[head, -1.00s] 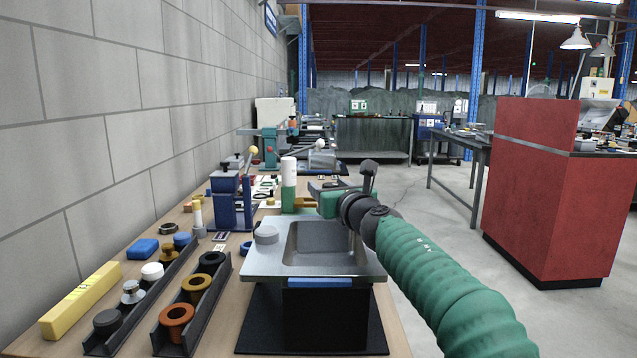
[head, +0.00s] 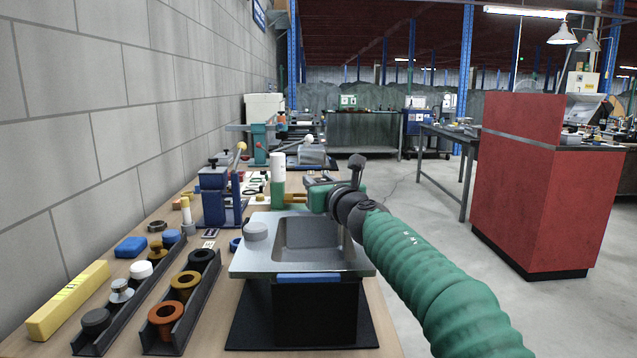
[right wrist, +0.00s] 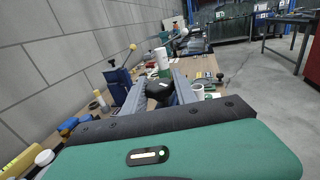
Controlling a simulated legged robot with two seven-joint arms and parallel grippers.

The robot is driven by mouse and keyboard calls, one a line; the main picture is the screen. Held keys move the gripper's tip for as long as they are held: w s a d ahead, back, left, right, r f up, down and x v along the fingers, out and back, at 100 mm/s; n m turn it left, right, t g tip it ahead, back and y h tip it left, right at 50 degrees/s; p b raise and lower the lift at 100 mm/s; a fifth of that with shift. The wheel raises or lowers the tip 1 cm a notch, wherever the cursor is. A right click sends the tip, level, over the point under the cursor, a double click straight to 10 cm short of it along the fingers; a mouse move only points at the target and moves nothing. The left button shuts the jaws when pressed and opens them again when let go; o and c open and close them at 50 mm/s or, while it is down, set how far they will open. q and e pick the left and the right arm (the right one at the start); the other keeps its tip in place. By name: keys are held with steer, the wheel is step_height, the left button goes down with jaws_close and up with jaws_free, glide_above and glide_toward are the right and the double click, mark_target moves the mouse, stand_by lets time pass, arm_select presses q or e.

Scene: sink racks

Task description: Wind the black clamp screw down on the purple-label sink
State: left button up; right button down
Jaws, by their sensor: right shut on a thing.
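My right gripper (head: 318,190) is beyond the grey sink (head: 250,266), its arm passing over the sink's right side. In the right wrist view the two grey fingers of my right gripper (right wrist: 160,80) are closed on a black knob-like part (right wrist: 160,90), which looks like the black clamp screw. What lies under the knob is hidden by the gripper body. The near sink carries a blue label (head: 308,278) on its front edge. I see no purple label in either view. My left gripper is out of view.
A green and white bottle (head: 278,178) stands just left of the gripper. A blue press (head: 220,198) stands further left. Black racks with rings and plugs (head: 167,318) and a yellow bar (head: 68,300) lie at the near left.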

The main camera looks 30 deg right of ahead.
steer(key=shift+a+r+m+g+h+p, duration=0.15)
steer(key=shift+m+g+h+p, duration=0.25)
steer(key=shift+m+h+p, duration=0.45)
steer(key=shift+r+m+g+h+p, duration=0.15)
steer(key=shift+m+g+h+p, duration=0.35)
steer(key=shift+h, duration=0.65)
steer(key=m+g+h+p, duration=0.5)
steer(key=h+p, duration=0.1)
steer(key=p, duration=0.1)
steer(key=shift+s+r, duration=0.1)
steer(key=shift+d+f+m+g+h+p, duration=0.25)
steer(key=shift+m+g+h+p, duration=0.35)
steer(key=shift+m+g+p, duration=0.3)
steer(key=shift+r, duration=0.1)
steer(key=c, duration=1.3)
jaws_free()
steer(key=shift+o, duration=1.4)
steer(key=shift+a, duration=0.15)
